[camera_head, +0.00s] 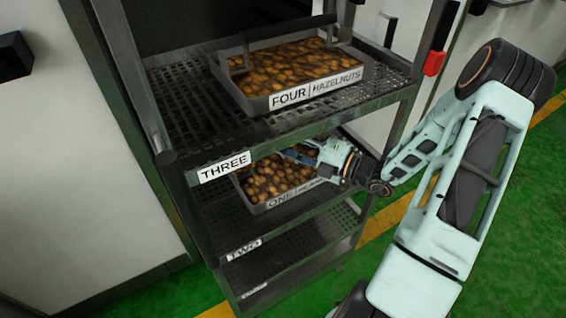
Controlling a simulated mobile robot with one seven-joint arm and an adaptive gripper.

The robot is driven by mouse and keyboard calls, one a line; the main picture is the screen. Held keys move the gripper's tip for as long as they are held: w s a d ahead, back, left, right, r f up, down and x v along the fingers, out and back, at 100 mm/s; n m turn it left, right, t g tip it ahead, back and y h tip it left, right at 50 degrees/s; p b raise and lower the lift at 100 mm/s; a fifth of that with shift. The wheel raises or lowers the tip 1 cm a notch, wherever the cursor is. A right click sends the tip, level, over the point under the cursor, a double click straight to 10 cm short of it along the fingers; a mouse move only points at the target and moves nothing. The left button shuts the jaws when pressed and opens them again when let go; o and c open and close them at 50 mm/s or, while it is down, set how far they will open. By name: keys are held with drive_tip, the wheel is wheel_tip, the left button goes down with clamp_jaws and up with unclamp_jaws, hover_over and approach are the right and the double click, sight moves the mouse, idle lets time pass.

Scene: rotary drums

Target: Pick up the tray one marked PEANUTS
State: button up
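The tray one (268,207) stands on a shelf of the rack below the shelf labelled THREE. Its front label reads ONE, and the second word is mostly hidden by my gripper. It is full of brown nuts. My gripper (300,155) reaches in from the right, under the upper shelf, at the right part of this tray. Its fingertips are partly hidden by the shelf edge, and I cannot tell whether they touch the tray or its handle.
A second tray (362,76) labelled FOUR HAZELNUTS, with upright handles, sits on the shelf above. The shelf edge labelled THREE (262,150) hangs over my gripper. A lower shelf labelled TWO (290,243) looks empty. Rack posts stand at the corners.

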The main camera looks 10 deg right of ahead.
drive_tip(key=shift+c, duration=0.3)
clamp_jaws()
drive_tip(key=shift+r, duration=0.1)
drive_tip(key=shift+r, duration=0.1)
